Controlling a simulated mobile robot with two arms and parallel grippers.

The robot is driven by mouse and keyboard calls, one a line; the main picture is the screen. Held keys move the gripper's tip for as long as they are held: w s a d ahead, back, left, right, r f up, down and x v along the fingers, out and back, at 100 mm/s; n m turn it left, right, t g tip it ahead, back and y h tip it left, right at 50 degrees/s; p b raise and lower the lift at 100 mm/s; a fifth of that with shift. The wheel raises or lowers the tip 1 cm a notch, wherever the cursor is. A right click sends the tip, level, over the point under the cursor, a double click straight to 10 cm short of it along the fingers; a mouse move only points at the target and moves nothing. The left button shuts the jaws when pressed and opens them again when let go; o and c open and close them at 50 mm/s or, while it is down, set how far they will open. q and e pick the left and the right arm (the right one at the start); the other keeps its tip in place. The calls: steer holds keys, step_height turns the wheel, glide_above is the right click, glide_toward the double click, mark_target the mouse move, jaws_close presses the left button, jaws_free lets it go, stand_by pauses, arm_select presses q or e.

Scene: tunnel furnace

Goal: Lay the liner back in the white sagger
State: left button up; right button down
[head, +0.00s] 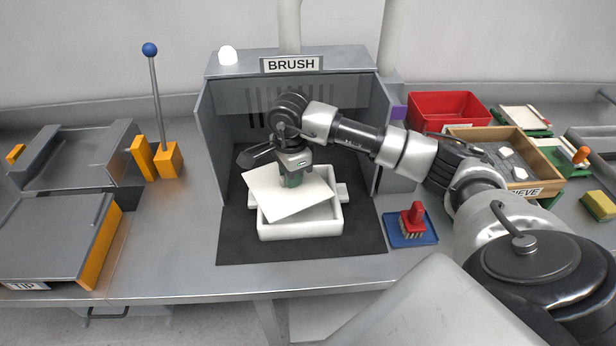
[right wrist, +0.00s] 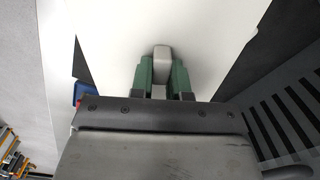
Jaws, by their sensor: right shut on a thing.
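The white sagger (head: 300,230) is a shallow open tray with side lugs, standing on the dark mat (head: 352,240) in the BRUSH booth. The liner (head: 270,198) is a thin white sheet. It lies over the sagger's left and middle part, turned at an angle to it, and its left corner sticks out past the rim. My right gripper (head: 292,180) points down over the liner and is shut on it. The right wrist view shows its green fingers (right wrist: 161,78) closed on a small pale grip with the white liner (right wrist: 110,40) around it. My left gripper is not in view.
The booth (head: 212,140) has walls on both sides and a slotted back. A red brush (head: 412,218) stands on a blue pad (head: 420,240) to the right. A red bin (head: 448,106) and a wooden sieve box (head: 548,172) are further right. A TIP station (head: 50,235) is at left.

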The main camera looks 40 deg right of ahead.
mark_target(302, 189)
steer(key=d+f+m, duration=0.1)
steer(key=m, duration=0.1)
steer(key=w+d+f+m, duration=0.1)
steer(key=d+f+m, duration=0.1)
steer(key=shift+d+f+m, duration=0.15)
steer(key=shift+d+m, duration=0.05)
steer(key=shift+m, duration=0.2)
steer(key=shift+d+f+b, duration=0.1)
steer(key=shift+f+b, duration=0.05)
steer(key=shift+b, duration=0.15)
steer(key=shift+f+b, duration=0.35)
steer(key=shift+f, duration=0.5)
steer(key=shift+f+b, duration=0.8)
steer(key=shift+f, duration=0.25)
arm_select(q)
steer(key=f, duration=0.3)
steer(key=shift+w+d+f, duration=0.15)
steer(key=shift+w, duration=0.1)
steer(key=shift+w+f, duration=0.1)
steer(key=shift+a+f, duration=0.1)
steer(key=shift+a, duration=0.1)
arm_select(e)
steer(key=shift+f, duration=0.1)
arm_select(q)
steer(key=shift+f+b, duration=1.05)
steer(key=shift+b, duration=0.2)
arm_select(e)
steer(key=shift+f, duration=1.25)
